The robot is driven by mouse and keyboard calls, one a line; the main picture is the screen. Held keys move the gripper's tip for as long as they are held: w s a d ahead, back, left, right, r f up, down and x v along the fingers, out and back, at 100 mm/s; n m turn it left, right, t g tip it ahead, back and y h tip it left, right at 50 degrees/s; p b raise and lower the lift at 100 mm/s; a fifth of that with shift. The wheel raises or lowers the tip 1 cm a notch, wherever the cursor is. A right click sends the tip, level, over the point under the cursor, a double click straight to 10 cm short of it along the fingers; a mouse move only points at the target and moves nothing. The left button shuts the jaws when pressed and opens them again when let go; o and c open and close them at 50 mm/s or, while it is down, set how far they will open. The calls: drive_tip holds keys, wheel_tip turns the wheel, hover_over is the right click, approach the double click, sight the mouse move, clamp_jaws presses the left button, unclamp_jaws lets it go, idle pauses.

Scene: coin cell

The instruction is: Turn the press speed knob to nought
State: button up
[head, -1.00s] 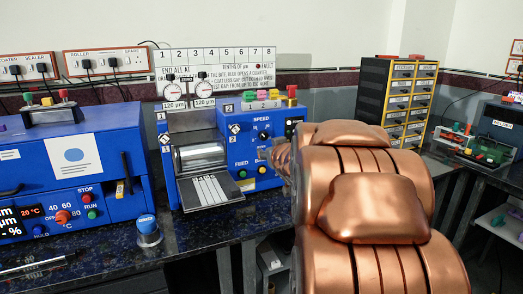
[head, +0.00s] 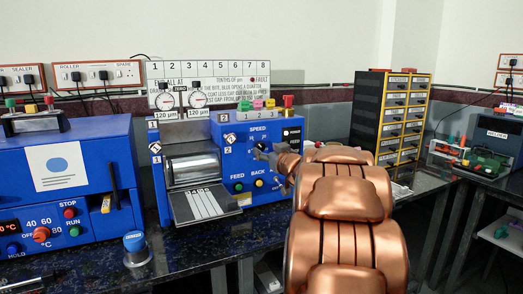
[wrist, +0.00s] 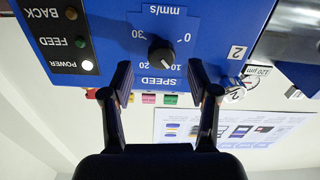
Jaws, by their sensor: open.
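The press speed knob (wrist: 161,53) is a dark round knob on the blue press panel, seen upside down in the wrist view. Its pale mark points close to the 10 on a scale printed 0, 10, 20, 30 mm/s. My gripper (wrist: 160,72) is open, with one fingertip on either side of the knob's label area and nothing between them. Whether the fingertips reach the panel is unclear. In the head view my gripper (head: 264,152) is in front of the blue press (head: 232,140), partly covering the knob's area.
A steel roller (head: 193,168) and sloping plate (head: 205,203) are left of my gripper. A blue-capped jar (head: 135,243) stands on the bench.

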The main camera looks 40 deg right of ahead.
sight(261, 147)
drive_tip(key=shift+x, duration=1.9)
drive_tip(key=shift+a, duration=0.1)
drive_tip(key=shift+c, duration=0.4)
clamp_jaws()
